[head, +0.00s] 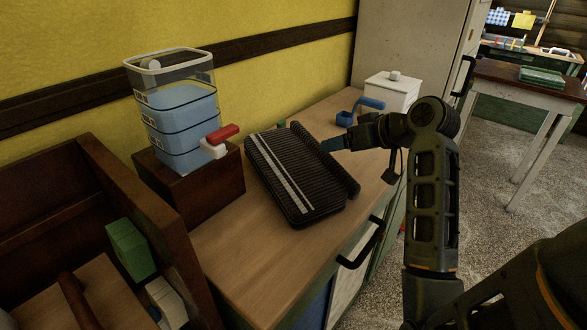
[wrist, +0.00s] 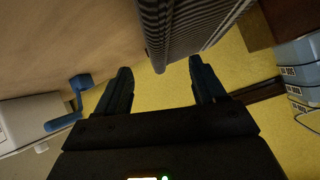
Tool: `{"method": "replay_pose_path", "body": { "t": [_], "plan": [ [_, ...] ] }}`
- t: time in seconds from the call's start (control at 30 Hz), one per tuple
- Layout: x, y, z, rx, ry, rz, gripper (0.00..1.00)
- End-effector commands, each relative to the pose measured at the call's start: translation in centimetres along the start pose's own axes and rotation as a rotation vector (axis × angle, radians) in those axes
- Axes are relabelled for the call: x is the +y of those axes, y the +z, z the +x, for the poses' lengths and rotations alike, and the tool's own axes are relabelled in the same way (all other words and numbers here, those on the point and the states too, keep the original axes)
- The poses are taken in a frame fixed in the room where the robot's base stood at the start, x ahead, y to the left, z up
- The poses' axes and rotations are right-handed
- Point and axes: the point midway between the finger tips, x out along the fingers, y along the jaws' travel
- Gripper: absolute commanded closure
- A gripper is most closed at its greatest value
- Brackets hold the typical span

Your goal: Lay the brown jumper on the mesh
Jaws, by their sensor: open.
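A dark, ribbed, folded piece with two pale stripes (head: 283,178) lies on the wooden worktop. It looks like the brown jumper, with a raised roll along its right side. Its ribbed surface also shows at the top of the wrist view (wrist: 185,25). My gripper (head: 326,146) is at the far right end of the piece, with its fingers pointing left. In the wrist view my gripper (wrist: 160,68) is open, with nothing between the fingers. The ribbed piece is beyond the fingertips; I cannot tell whether they touch it. I cannot make out a mesh.
A clear tank of blue water (head: 180,115) with a red-handled tap stands on a wooden box (head: 200,185). A white canister (head: 392,92) and a blue-handled item (head: 347,118) are behind my gripper. The worktop's front (head: 255,265) is clear. A side table (head: 515,85) stands far right.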

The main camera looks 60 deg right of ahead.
Motion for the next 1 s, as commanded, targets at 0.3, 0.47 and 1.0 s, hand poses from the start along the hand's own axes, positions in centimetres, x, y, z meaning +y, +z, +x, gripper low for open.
{"method": "replay_pose_path", "body": {
  "t": [0.3,0.47,1.0],
  "plan": [
    [0.0,-0.6,4.0,-0.003,-0.001,0.001,0.3],
    [0.1,-0.4,5.7,-0.003,0.0,0.002,0.3],
    [0.1,-0.4,5.9,-0.002,0.001,0.001,0.55]
  ]
}}
